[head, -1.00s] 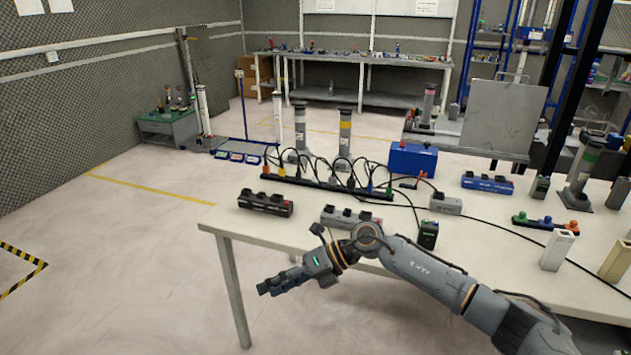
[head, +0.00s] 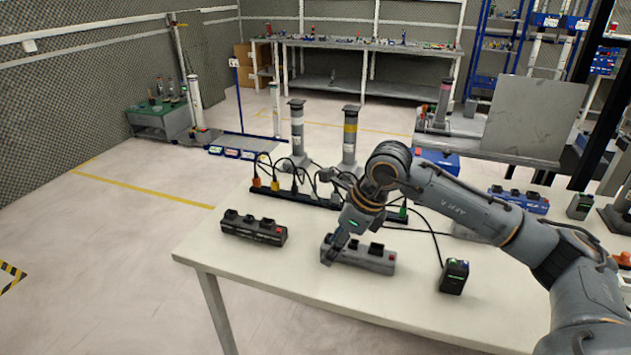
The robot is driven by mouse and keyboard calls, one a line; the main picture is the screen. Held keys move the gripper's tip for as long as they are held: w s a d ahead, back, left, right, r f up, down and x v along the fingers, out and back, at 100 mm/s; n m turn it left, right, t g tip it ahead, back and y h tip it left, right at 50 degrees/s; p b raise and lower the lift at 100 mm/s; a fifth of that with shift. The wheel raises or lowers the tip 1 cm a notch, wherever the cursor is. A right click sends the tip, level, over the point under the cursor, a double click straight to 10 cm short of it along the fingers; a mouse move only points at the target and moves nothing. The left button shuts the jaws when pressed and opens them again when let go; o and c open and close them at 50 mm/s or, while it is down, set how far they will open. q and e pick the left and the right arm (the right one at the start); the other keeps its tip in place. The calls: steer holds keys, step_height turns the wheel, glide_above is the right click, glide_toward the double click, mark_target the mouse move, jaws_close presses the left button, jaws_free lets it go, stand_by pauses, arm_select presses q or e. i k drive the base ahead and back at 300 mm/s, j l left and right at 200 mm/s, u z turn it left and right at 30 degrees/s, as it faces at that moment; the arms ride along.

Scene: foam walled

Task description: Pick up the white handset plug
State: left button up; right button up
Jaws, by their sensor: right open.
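A long black power strip (head: 325,203) lies across the table with several corded plugs standing in it. The plugs include an orange plug (head: 257,182), a yellow plug (head: 275,185) and a green plug (head: 403,213). A pale plug (head: 295,189) stands beside the yellow one; I cannot tell for sure whether it is the white handset plug. My right arm hides part of the strip's right half. My right gripper (head: 333,250) is open, points down and overlaps the left end of a grey socket block (head: 372,260); contact cannot be told. My left gripper is not in view.
A dark socket block (head: 254,229) lies at left, and a small black box (head: 454,277) stands at right front. The front of the table (head: 300,284) is bare.

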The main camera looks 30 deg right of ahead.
mark_target(314, 197)
steer(key=i+l, duration=0.95)
steer(key=i, duration=0.1)
